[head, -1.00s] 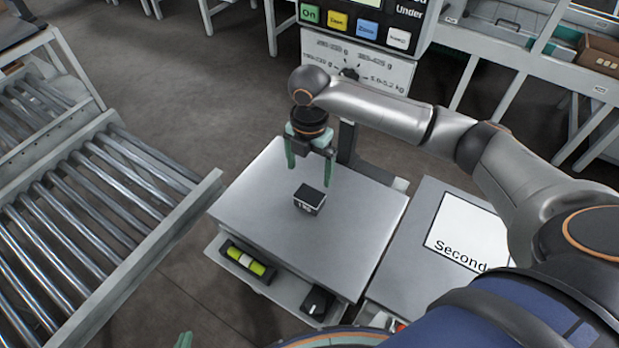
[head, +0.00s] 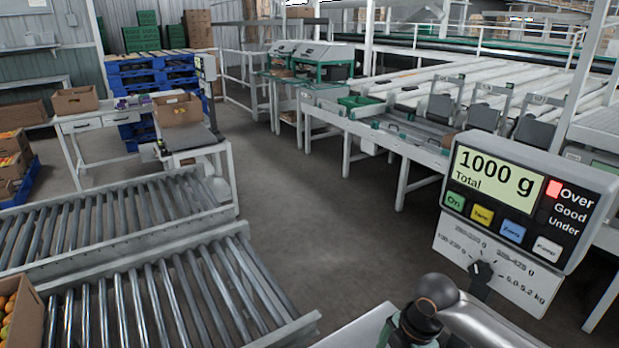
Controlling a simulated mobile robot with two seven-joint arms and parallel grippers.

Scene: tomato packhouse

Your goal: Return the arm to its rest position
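My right arm (head: 485,325) comes in at the bottom right, with its wrist (head: 420,318) at the lower edge over the scale's plate (head: 350,331). The fingers of my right gripper are below the picture, so their state is hidden. My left arm and gripper are out of view. The scale's display (head: 493,182) reads 1000 g, Total, and the red lamp beside Over is lit. Only the far corner of the plate shows; whatever lies on it is out of the picture.
Roller conveyors (head: 150,310) run along the left, with a box of tomatoes (head: 15,320) at the lower left edge. Further back is a table (head: 100,122) with cardboard boxes. Grading lines (head: 400,135) stand at the back right. The middle floor (head: 320,220) is clear.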

